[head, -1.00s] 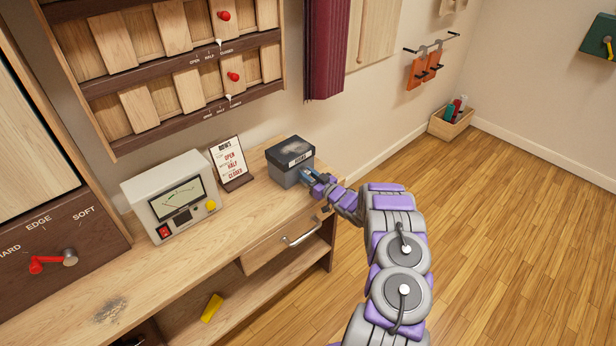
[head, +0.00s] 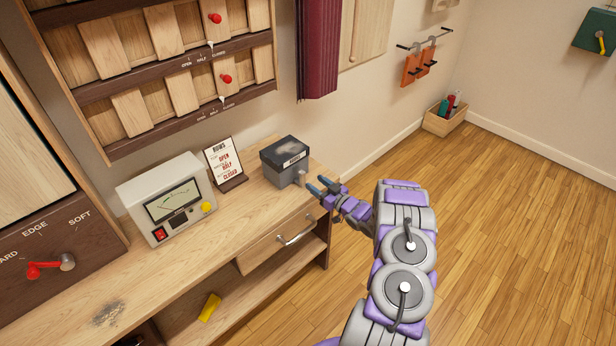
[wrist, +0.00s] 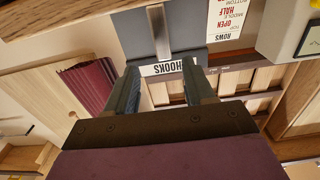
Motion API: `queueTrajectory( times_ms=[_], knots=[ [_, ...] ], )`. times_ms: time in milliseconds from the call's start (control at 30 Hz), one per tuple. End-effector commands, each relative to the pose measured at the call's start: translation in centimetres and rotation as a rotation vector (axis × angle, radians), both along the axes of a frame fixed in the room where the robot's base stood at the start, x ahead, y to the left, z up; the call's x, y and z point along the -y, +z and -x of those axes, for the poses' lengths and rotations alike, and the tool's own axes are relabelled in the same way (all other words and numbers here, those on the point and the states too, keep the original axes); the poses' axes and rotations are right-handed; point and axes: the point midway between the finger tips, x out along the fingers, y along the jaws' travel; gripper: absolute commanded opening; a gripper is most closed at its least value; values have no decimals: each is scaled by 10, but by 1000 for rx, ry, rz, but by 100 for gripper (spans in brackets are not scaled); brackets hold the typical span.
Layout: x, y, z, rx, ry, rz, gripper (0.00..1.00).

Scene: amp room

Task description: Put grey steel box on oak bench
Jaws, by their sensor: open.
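The grey steel box (head: 285,162) has a dark lid and a white label, and it stands upright on the oak bench (head: 190,262) near its right end. My gripper (head: 325,186) is open and empty, just right of the box and apart from it. In the wrist view the box (wrist: 131,40) is beyond my two fingers (wrist: 160,88), with its "HOOKS" label and a pale metal tab facing me.
A meter unit (head: 166,198) and a "ROWS" card (head: 225,163) stand left of the box. A drawer with a handle (head: 297,232) is under the bench top. A yellow block (head: 209,307) lies on the lower shelf. Open wooden floor (head: 500,240) is at the right.

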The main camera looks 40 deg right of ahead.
Motion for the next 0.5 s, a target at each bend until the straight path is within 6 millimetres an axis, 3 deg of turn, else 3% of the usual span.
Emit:
queueTrajectory(
  times_ms=[200,500],
  knots=[
    [2,0,34,-5,-3,-1,53],
    [2,0,44,-8,0,5,53]
  ],
)
